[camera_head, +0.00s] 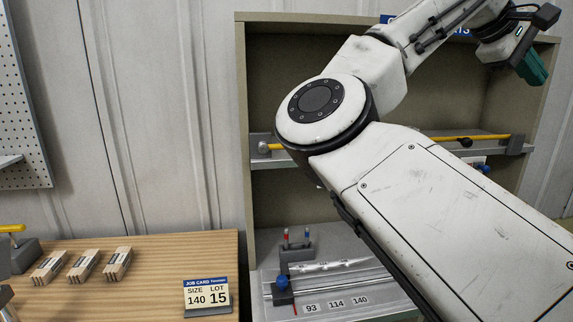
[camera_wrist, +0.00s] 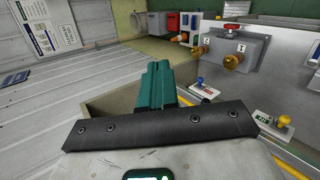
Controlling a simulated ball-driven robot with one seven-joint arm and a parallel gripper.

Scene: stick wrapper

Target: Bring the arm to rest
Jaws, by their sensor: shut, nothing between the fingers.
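My arm crosses the head view from the lower right up to the top right, bent at a round joint in front of the shelf cabinet. My gripper (camera_head: 533,68), with teal fingers, is at the upper right of the head view, high up by the cabinet's right side. In the wrist view the teal fingers (camera_wrist: 155,83) are together and hold nothing. No object is in contact with the fingertips as far as I can see.
A cabinet (camera_head: 241,100) stands behind my arm, with a yellow rod (camera_head: 400,140) across it. Below are a marked fixture (camera_head: 335,308) and pens. A wooden table (camera_head: 170,255) at left bears wrapped bundles (camera_head: 84,265) and a job card (camera_head: 206,295). The wrist view shows a grey box (camera_wrist: 238,52) with orange knobs.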

